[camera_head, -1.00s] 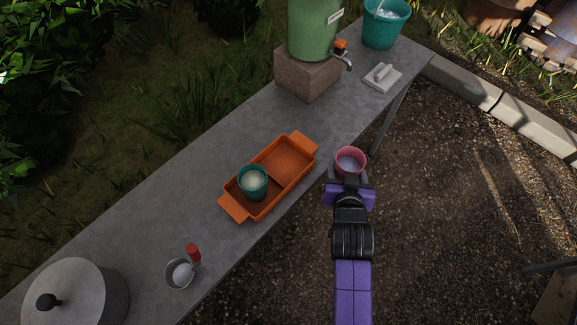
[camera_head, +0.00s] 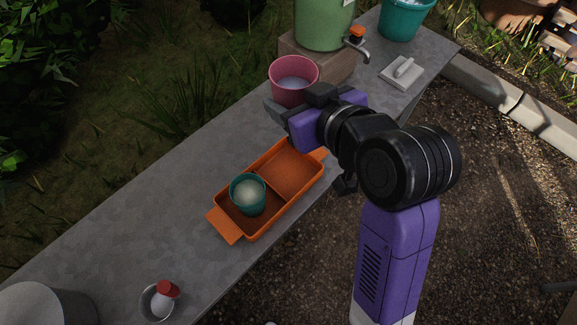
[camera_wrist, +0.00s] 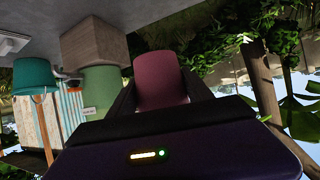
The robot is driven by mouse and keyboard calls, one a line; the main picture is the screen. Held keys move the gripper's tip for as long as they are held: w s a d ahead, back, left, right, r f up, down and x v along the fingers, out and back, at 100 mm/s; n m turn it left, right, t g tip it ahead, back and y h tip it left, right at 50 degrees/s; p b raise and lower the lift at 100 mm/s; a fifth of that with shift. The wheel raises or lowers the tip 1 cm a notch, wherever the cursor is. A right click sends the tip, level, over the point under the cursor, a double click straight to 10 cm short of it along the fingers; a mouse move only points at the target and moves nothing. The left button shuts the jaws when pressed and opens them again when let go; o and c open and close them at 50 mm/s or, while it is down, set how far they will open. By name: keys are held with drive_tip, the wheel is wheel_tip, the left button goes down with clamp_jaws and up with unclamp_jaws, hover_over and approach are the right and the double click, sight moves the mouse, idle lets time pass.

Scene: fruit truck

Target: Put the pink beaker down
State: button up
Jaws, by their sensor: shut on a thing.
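The pink beaker (camera_head: 293,77) is held upright over the table in the head view, in front of the block under the green tank. Pale contents show inside it. My gripper (camera_head: 287,107) is shut on the beaker and hides its lower part. In the wrist view the beaker (camera_wrist: 160,82) sits between the dark fingers of my gripper (camera_wrist: 162,103). The orange tray (camera_head: 222,224) lies on the grey table (camera_head: 130,215), nearer than the beaker. A teal beaker (camera_head: 248,193) stands in its left compartment; the right compartment is empty.
The green tank (camera_head: 322,22) with a tap (camera_head: 358,46) stands on a block (camera_head: 338,68). A teal bucket (camera_head: 404,18), a white pad with a handle (camera_head: 402,72), a small metal cup (camera_head: 152,303) and a lidded pot (camera_head: 40,308) stand on the table. Its left-middle is clear.

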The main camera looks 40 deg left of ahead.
sight(288, 173)
drive_tip(key=shift+s+f+g, duration=0.2)
drive_tip(key=shift+s+g, duration=0.2)
drive_tip(key=shift+s, duration=0.2)
drive_tip(key=shift+s+f+n, duration=0.25)
drive_tip(key=shift+n, duration=0.15)
wheel_tip(288, 173, down, 20)
drive_tip(key=shift+d, duration=0.1)
drive_tip(key=shift+f+b, duration=0.1)
drive_tip(key=shift+b, duration=0.2)
drive_tip(key=o, duration=1.3)
drive_tip(key=shift+f, duration=0.1)
drive_tip(key=shift+o, duration=0.8)
